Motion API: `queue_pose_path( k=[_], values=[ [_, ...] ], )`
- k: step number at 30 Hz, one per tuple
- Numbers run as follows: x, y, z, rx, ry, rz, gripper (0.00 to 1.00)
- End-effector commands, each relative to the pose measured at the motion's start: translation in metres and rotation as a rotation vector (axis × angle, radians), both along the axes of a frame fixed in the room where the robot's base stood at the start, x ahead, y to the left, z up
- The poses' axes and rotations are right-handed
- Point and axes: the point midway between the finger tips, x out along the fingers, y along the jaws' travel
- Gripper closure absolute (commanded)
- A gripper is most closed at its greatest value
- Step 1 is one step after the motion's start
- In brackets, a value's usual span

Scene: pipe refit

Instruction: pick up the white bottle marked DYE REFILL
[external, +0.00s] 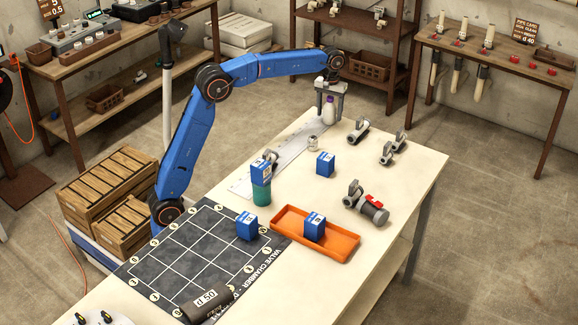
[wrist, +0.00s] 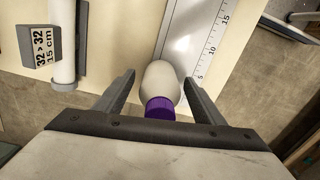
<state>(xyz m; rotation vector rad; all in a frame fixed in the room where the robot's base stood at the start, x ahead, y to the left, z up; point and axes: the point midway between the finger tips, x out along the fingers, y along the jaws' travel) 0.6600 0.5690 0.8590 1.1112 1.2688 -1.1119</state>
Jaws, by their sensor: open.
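The white bottle (external: 328,112) with a purple cap stands at the far end of the table, beside the metal ruler. In the wrist view the white bottle (wrist: 161,79) lies between the two fingers, with its purple cap nearest my gripper's palm. Its marking does not show in either view. My gripper (external: 330,97) is above and around the bottle, pointing down. In the wrist view my gripper (wrist: 160,85) has its fingers spread, with a gap on each side of the bottle.
A metal ruler (wrist: 190,45) runs alongside the bottle. A grey-and-white pipe piece (wrist: 62,50) with a "32 > 32" label is to its left in the wrist view. Blue boxes (external: 325,163), an orange tray (external: 345,249) and a red-handled valve (external: 366,203) stand nearer on the table.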

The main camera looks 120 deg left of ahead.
Motion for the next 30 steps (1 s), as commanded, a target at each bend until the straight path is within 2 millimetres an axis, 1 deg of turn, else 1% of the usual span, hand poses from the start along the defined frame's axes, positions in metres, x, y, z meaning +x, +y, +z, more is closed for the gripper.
queue_pose_path(
  k=[3,8,9,11,12,15,24,26,29,30],
  values=[
    [0.000,0.000,-0.003,0.000,0.000,0.000,0.37],
    [0.000,0.000,-0.003,0.000,0.000,0.000,0.37],
    [0.000,0.000,-0.003,0.000,0.000,0.000,0.42],
    [0.000,0.000,-0.003,0.000,0.000,0.000,0.56],
    [0.000,0.000,-0.003,0.000,0.000,0.000,0.66],
    [0.000,0.000,-0.003,0.000,0.000,0.000,0.86],
    [0.000,0.000,0.000,0.001,-0.001,0.000,0.86],
    [0.000,0.000,0.005,0.001,-0.001,0.000,0.86],
    [0.000,0.000,0.019,0.003,-0.002,0.000,0.86],
    [0.000,0.000,0.027,0.003,-0.002,0.000,0.86]
  ],
)
